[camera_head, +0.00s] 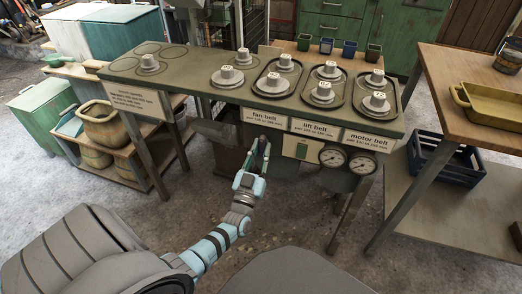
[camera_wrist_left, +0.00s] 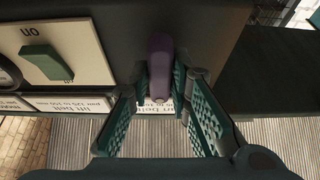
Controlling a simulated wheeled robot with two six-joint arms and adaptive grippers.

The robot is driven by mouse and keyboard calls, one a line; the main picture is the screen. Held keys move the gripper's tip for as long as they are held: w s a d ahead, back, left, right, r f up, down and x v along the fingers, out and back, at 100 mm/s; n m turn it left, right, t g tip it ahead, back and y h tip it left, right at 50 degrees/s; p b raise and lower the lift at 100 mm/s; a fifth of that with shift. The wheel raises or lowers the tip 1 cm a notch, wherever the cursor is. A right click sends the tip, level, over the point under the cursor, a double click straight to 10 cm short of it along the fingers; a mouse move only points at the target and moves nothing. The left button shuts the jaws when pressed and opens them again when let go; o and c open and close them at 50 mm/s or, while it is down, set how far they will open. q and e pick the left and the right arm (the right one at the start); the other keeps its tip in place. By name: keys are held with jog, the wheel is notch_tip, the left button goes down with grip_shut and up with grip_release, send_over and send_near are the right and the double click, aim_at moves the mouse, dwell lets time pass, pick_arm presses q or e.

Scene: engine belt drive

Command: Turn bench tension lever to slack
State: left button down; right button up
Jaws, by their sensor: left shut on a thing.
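The tension lever shows as a purple handle (camera_wrist_left: 160,62) in the left wrist view, upright in the picture between my two finger pads. In the head view its small dark purple tip (camera_head: 262,139) shows at the front of the belt bench (camera_head: 205,82), below the fan belt label (camera_head: 264,116). My left gripper (camera_head: 258,153) is shut on the lever handle, under the bench's front edge. The fingers flank the handle in the wrist view (camera_wrist_left: 163,95). The lever's base and pivot are hidden. My right gripper is not in view.
Right of the lever are a plate with a green switch (camera_wrist_left: 47,62) and two round gauges (camera_head: 333,156). Belts on pulleys (camera_head: 323,92) sit on the bench top.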

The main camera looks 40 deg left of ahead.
pick_arm(q)
jog(key=shift+f, duration=0.15)
jog(key=c, duration=1.5)
grip_release()
jog(key=shift+s, duration=0.1)
jog(key=v, duration=1.1)
jog(key=shift+s+d, duration=0.15)
jog(key=shift+s, duration=0.25)
